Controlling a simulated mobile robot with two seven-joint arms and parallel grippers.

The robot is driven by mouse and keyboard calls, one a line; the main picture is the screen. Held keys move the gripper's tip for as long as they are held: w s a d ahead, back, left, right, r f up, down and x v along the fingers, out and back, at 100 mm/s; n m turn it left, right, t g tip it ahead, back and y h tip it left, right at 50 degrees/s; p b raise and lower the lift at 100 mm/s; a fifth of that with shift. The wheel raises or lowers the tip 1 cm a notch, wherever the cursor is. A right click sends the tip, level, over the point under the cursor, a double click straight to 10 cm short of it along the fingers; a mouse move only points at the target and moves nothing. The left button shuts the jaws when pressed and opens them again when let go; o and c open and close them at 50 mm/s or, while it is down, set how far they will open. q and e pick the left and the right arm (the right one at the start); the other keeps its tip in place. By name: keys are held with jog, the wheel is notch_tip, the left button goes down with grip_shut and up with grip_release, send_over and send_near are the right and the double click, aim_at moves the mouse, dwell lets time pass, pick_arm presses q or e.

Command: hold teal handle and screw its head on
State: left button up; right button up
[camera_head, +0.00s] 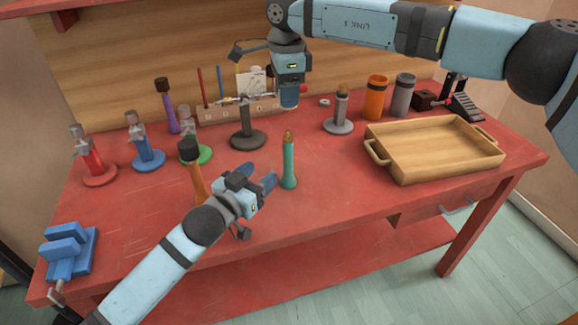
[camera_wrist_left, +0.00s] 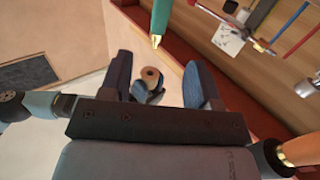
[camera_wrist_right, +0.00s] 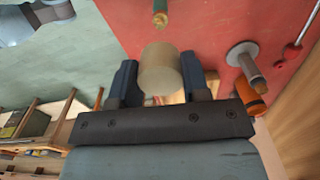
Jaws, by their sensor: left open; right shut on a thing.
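The teal handle (camera_head: 289,166) stands upright on the red table, with a bare brass tip on top. It also shows at the top of the left wrist view (camera_wrist_left: 160,15) and of the right wrist view (camera_wrist_right: 160,6). My left gripper (camera_head: 259,176) is open and empty, low beside the handle on its left, fingers pointing towards it. My right gripper (camera_head: 289,98) is above and behind the handle. It is shut on a cream cylindrical head (camera_wrist_right: 160,70), seen between its fingers in the right wrist view and mostly hidden in the head view.
An orange handle with a dark head (camera_head: 190,150) stands close behind my left gripper. A dark stand (camera_head: 247,138) is behind the teal handle, a grey stand (camera_head: 338,122) to its right. A wooden tray (camera_head: 430,165) lies at right, a blue vise (camera_head: 70,252) at front left.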

pick_arm(q)
jog(key=x, duration=1.2)
grip_shut()
pick_arm(e)
send_over(288, 131)
jog(key=shift+f, duration=2.5)
